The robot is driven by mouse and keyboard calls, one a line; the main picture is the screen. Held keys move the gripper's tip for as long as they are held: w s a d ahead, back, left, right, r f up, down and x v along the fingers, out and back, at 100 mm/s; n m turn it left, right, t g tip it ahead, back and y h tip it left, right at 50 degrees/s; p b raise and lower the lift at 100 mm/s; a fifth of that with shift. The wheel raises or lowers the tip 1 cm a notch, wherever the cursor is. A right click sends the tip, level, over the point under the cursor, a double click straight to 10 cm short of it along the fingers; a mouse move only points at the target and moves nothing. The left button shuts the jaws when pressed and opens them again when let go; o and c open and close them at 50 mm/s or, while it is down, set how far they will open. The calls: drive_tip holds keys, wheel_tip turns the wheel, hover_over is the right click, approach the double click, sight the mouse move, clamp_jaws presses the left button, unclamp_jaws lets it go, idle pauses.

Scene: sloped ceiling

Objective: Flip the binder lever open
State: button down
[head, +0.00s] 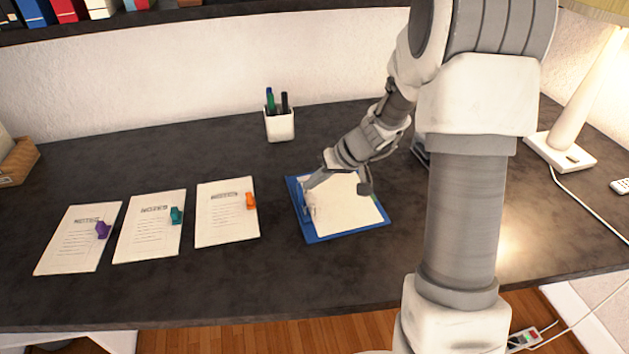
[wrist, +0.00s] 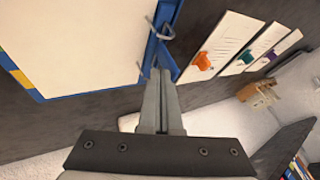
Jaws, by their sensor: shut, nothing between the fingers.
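The blue binder (head: 348,233) lies open on the desk with white paper in it. Its blue edge also shows in the wrist view (wrist: 156,48). A metal loop (wrist: 166,32), part of the binder's mechanism, stands up along this edge. A second small metal piece shows nearer my fingers. I cannot clearly tell which metal part is the lever or how it is set. My gripper (head: 307,187) is over the binder's left side in the head view. In the wrist view its fingers (wrist: 161,74) are shut and empty, with tips close to the metal parts; contact is unclear.
Note sheets with a purple clip (head: 103,230), a teal clip (head: 176,215) and an orange clip (head: 251,200) lie left of the binder. A white pen cup (head: 280,125) stands behind. A lamp (head: 566,130) stands at right. The desk front is clear.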

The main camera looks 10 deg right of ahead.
sight(298, 186)
drive_tip(key=shift+a+r+h, duration=0.15)
drive_tip(key=shift+a+h, duration=0.2)
drive_tip(key=shift+h, duration=0.05)
drive_tip(key=shift+s+a+r+n+h+p, duration=0.1)
drive_tip(key=shift+a+r+n+h+p, duration=0.1)
drive_tip(key=shift+a+h+p, duration=0.2)
drive_tip(key=shift+a+r+n+h+p, duration=0.1)
drive_tip(key=shift+a+n+h+p, duration=0.15)
drive_tip(key=shift+h+p, duration=0.25)
drive_tip(key=shift+a+h+p, duration=0.6)
drive_tip(key=shift+h, duration=0.2)
drive_tip(key=shift+a+f, duration=0.1)
drive_tip(key=shift+a, duration=0.1)
drive_tip(key=shift+d+f, duration=0.1)
drive_tip(key=shift+f, duration=0.05)
drive_tip(key=shift+d+f+b, duration=0.25)
drive_tip(key=shift+d+b, duration=0.4)
drive_tip(key=shift+b, duration=0.15)
drive_tip(key=shift+r, duration=0.15)
